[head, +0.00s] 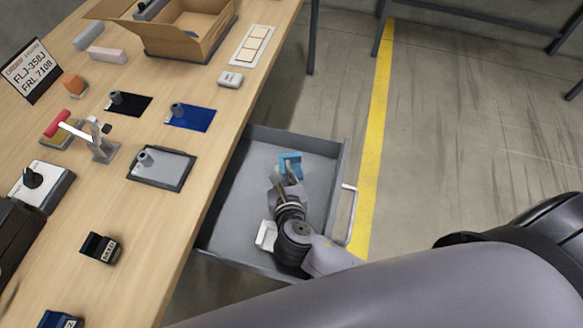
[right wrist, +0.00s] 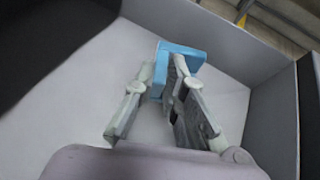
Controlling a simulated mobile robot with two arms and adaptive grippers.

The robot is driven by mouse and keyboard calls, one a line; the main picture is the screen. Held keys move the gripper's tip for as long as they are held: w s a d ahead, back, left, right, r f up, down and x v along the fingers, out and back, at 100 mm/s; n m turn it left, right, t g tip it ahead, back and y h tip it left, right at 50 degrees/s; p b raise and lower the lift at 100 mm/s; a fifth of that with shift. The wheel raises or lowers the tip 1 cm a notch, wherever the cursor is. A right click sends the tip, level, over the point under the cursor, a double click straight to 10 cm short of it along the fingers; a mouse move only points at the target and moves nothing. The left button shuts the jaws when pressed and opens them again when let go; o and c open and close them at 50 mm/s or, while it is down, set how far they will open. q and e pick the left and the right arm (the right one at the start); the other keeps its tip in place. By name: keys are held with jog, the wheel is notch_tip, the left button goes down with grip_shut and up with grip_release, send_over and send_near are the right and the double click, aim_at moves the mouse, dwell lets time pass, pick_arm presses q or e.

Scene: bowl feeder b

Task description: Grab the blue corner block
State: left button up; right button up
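The blue corner block (head: 290,163) is in the open grey drawer, toward its far side. My right gripper (head: 279,186) reaches down into the drawer right beside the block. In the right wrist view the block (right wrist: 185,57) is at the fingertips, with one of its walls between the two fingers (right wrist: 163,82). The fingers are apart, and firm contact on both sides does not show. The right finger hides part of the block. My left gripper is not in view.
The drawer (head: 330,144) has upright walls close around my right gripper. A white object (head: 265,236) lies in it near my wrist. The wooden table (head: 150,225) is to the left, with a cardboard box (head: 185,35), coloured mats and several small parts.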

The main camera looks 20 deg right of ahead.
grip_shut()
jog(key=shift+r, duration=0.1)
